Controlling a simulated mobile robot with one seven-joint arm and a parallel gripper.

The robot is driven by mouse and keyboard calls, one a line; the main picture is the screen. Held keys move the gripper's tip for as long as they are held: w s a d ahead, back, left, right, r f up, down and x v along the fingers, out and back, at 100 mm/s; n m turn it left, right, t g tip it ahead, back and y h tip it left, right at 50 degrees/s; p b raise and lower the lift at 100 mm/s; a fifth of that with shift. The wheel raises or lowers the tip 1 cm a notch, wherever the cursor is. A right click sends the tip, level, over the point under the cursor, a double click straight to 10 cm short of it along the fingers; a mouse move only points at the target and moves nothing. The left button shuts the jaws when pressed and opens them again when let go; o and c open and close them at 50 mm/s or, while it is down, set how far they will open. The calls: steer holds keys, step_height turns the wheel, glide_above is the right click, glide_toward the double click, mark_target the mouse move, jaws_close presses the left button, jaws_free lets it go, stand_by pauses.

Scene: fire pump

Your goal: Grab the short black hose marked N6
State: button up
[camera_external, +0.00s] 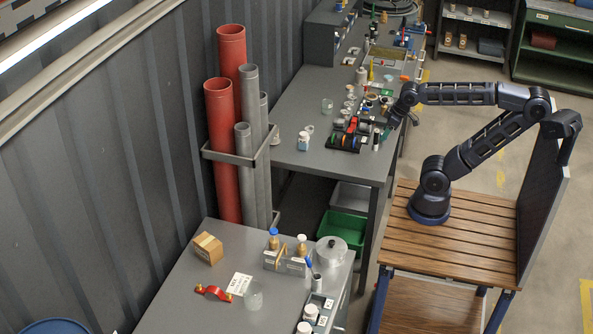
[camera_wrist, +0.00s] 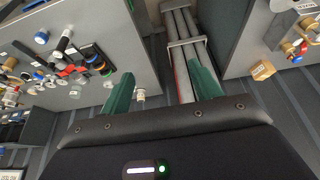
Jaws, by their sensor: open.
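No N6 marking can be read in either view. A short dark cylinder with a pale end (camera_wrist: 64,42), possibly the hose, shows at the left of the wrist view. It seems to be the small cylinder (camera_external: 376,143) near the right edge of the grey bench in the external view. In the external view my gripper (camera_external: 387,131) is above the bench edge, close to the cylinder.
Small fittings, caps and jars crowd the grey bench (camera_external: 300,97). Red and grey pipes (camera_external: 222,150) stand in a rack at its near left end. A lower table (camera_external: 205,285) holds a box, bottles and a red part. A green bin (camera_external: 342,229) sits under the bench.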

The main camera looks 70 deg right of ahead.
stand_by(0.3)
steer(key=c, duration=0.3)
